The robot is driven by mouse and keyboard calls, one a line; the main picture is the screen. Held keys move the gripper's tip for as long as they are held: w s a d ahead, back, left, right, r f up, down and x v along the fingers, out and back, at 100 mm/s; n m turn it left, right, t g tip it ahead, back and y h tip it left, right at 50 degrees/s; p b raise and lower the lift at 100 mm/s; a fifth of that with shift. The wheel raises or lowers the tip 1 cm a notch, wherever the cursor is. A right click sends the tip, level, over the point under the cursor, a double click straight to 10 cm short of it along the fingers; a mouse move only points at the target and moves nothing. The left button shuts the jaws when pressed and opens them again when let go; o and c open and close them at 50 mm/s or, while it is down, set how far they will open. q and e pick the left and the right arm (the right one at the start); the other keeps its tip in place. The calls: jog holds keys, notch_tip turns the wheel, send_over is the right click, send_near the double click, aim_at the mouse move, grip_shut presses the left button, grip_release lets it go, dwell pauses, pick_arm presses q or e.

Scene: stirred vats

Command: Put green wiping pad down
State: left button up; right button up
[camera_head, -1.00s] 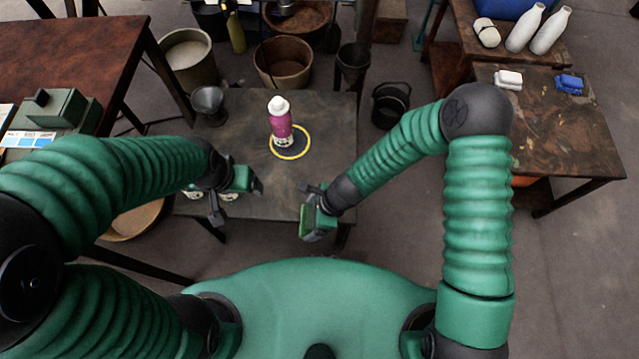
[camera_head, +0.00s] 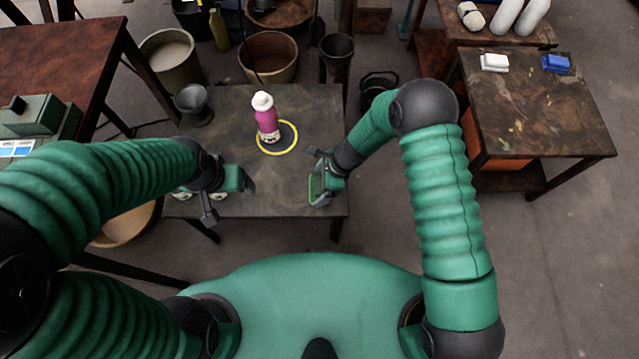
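My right gripper (camera_head: 318,180) is over the right front edge of the low dark table (camera_head: 230,112). A flat, lighter green piece with a pale rim, which looks like the green wiping pad (camera_head: 315,189), sits between its dark fingers. Its green is close to that of the gripper, and part of it is hidden. My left gripper (camera_head: 230,192) is at the table's left front, its dark fingers apart and nothing seen between them. A pink bottle with a white cap (camera_head: 266,119) stands upright on the table by a yellow ring (camera_head: 290,148).
A dark metal cup (camera_head: 193,104) stands at the table's back left. Pale round items (camera_head: 182,195) are partly hidden by my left gripper. The right-hand table (camera_head: 540,110) holds a white pad (camera_head: 494,62) and a blue pad (camera_head: 556,64). The low table's middle front is bare.

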jog(key=shift+o, duration=0.8)
jog(key=shift+a, duration=0.2)
jog(key=shift+r, duration=0.2)
jog(key=s+d+r+n+h+p, duration=0.1)
jog(key=d+r+n+p, duration=0.3)
jog(key=r, duration=0.6)
jog(key=s+d+r+n+h, duration=0.1)
jog(key=s+d+r+n, duration=0.15)
jog(key=d+r, duration=0.55)
jog(key=s+d+r+n+t+h, duration=0.2)
jog(key=s+d+r+n, duration=0.5)
jog(key=r+n, duration=0.2)
jog(key=shift+d+r+n+t, duration=0.2)
jog(key=shift+d+n+t, duration=0.1)
jog(key=shift+n, duration=0.95)
jog(key=w+p+v, duration=0.1)
jog(key=p+v, duration=0.7)
jog(key=w+r+p+v, duration=0.1)
jog(key=w+p+v, duration=0.1)
jog(key=p+v, duration=0.6)
jog(key=shift+w+a, duration=0.2)
jog(key=shift+a, duration=0.1)
